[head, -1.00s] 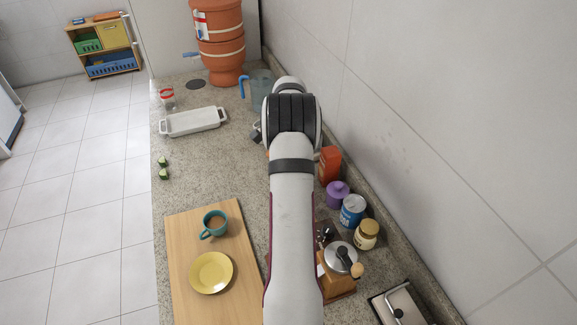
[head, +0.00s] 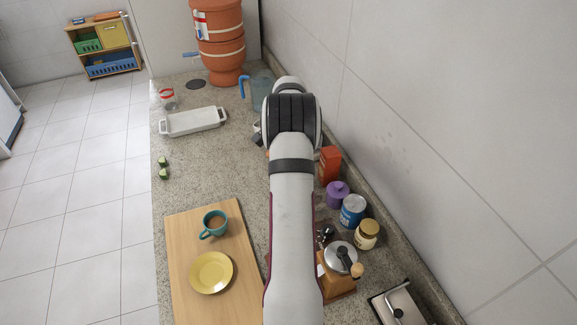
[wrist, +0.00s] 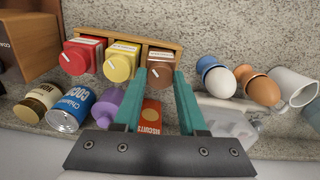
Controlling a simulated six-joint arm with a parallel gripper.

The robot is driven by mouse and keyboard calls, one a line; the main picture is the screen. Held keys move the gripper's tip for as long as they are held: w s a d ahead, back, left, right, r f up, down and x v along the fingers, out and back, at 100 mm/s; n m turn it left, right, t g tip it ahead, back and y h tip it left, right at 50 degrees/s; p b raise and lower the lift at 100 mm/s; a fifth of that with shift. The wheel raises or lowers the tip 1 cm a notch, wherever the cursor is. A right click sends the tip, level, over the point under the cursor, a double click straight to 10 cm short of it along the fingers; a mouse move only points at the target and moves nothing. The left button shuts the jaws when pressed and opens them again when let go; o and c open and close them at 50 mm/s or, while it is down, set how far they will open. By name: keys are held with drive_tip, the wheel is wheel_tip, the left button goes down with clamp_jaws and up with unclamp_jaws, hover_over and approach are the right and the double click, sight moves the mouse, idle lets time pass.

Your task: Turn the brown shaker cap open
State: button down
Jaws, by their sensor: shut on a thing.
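The brown shaker (wrist: 162,56) stands at the right end of a wooden rack, beside a yellow shaker (wrist: 119,62) and a red shaker (wrist: 82,56). Its brown cap (wrist: 160,75) faces the wrist camera and carries a pale mark. My gripper (wrist: 161,80) has its two teal fingers on either side of the brown cap, shut on it. In the head view my arm hides the gripper and the shakers.
Below the rack in the wrist view lie a blue tin (wrist: 70,108), a purple jar (wrist: 106,106) and an orange biscuits box (wrist: 151,120). Eggs in cups (wrist: 259,90) stand to the right. The head view shows a cutting board (head: 190,270) with a cup and yellow plate.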

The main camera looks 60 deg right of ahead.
drive_tip(key=shift+n, duration=5.2)
drive_tip(key=c, duration=0.7)
unclamp_jaws()
drive_tip(key=shift+r, duration=0.1)
wheel_tip(320, 180, up, 16)
drive_tip(key=shift+f, duration=0.15)
